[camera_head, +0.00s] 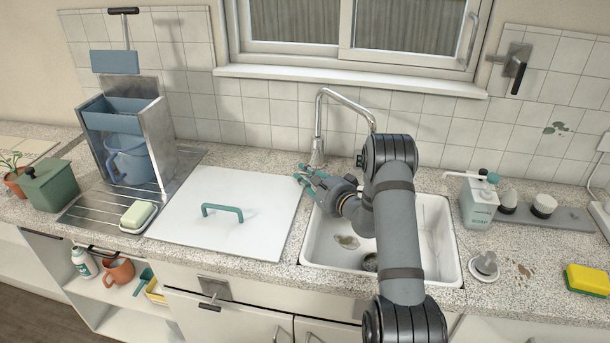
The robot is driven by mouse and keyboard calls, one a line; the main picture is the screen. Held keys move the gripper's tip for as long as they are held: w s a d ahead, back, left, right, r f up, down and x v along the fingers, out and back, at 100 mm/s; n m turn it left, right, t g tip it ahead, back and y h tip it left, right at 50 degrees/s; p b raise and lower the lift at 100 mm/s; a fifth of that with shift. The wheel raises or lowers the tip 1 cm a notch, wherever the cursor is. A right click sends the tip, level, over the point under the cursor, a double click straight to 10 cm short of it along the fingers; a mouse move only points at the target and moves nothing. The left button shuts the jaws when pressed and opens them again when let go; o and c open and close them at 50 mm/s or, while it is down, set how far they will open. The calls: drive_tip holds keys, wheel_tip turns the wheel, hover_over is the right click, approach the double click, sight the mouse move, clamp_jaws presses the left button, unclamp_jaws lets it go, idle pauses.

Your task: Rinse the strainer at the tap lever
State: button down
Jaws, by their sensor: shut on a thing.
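My gripper (304,177) is at the back left corner of the sink (446,240), beside the foot of the curved metal tap (319,125). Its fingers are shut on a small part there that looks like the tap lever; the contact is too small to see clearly. A round metal piece with a knob, which looks like the strainer (485,266), sits on the counter right of the sink, apart from my gripper. A dark round drain (370,262) shows in the sink, partly hidden by my arm. I cannot see any water running.
A white cover with a teal handle (222,211) lies left of the sink. A soap dispenser (478,203) and a yellow sponge (586,280) are on the right. A rack with a blue jug (128,160) and soap (138,214) stand left. Brown stains mark the basin.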

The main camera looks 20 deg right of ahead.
drive_tip(key=shift+r+b, duration=0.35)
drive_tip(key=shift+r, duration=0.3)
drive_tip(key=c, duration=1.7)
unclamp_jaws()
drive_tip(key=shift+o, duration=0.6)
drive_tip(key=v, duration=1.2)
